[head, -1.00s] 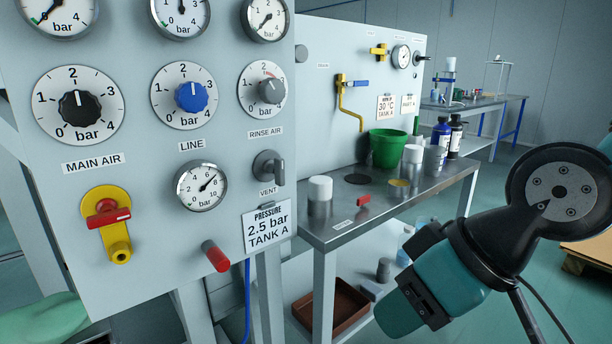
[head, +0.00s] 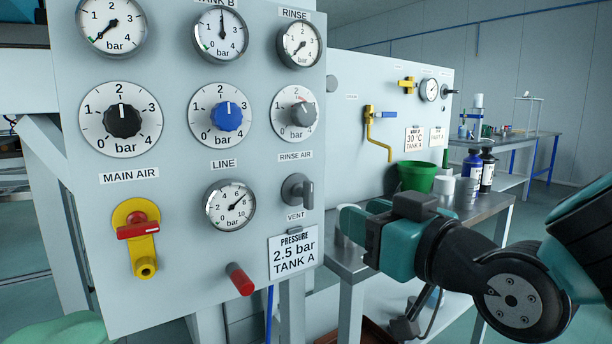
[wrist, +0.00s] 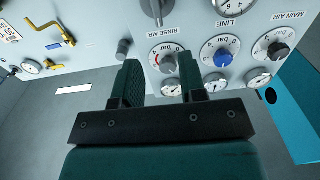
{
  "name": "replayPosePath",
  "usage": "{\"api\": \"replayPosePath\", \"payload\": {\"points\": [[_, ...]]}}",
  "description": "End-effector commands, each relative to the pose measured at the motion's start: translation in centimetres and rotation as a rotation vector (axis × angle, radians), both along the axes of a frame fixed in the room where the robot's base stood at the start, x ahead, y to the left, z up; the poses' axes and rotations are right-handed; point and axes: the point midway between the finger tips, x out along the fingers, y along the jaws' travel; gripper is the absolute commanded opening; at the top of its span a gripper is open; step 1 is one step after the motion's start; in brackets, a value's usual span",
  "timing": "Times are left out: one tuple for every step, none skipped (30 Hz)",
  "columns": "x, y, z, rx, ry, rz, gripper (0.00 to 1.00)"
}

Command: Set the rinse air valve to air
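The rinse air valve (head: 297,190) is a grey round valve with a lever handle on the front panel. Its handle points down, towards the VENT label (head: 296,215); the RINSE AIR label (head: 295,156) is above it. In the wrist view, turned upside down, the valve (wrist: 157,9) is at the top edge, partly cut off. My gripper (head: 352,215) is right of the valve in the head view, fingers towards the panel. In the wrist view my gripper (wrist: 161,72) is open and empty, its fingers apart below the valve. I see no contact with the panel.
A grey dial knob (head: 302,114) is above the valve. A PRESSURE card (head: 293,252) hangs below it and a red-tipped stub (head: 240,279) sticks out lower left. The yellow valve with red handle (head: 138,230) is further left. A steel bench (head: 480,212) with a green bucket (head: 415,177) is behind my arm.

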Motion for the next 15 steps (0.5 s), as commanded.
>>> {"api": "replayPosePath", "payload": {"points": [[0.3, 0.2, 0.7, -0.002, 0.008, 0.001, 0.38], [0.5, 0.3, 0.7, -0.003, 0.006, 0.000, 0.38], [0.7, 0.4, 0.7, -0.003, 0.008, 0.000, 0.38], [0.8, 0.5, 0.7, -0.003, 0.009, 0.000, 0.38], [1.0, 0.6, 0.7, -0.003, 0.008, -0.001, 0.38], [1.2, 0.7, 0.6, -0.001, 0.009, -0.002, 0.38], [1.3, 0.7, 0.6, -0.003, 0.009, -0.004, 0.38], [1.5, 0.8, 0.6, -0.001, 0.010, -0.006, 0.38], [1.7, 0.9, 0.7, -0.001, 0.012, -0.008, 0.38], [1.8, 1.0, 0.6, -0.001, 0.012, -0.011, 0.38], [2.1, 1.2, 0.6, -0.001, 0.012, -0.007, 0.38], [2.3, 1.4, 0.5, -0.001, 0.010, -0.004, 0.38], [2.5, 1.5, 0.4, 0.000, 0.011, -0.003, 0.38], [2.8, 1.7, 0.4, -0.002, 0.011, -0.003, 0.38], [3.1, 1.9, 0.4, -0.002, 0.011, -0.004, 0.38]]}}
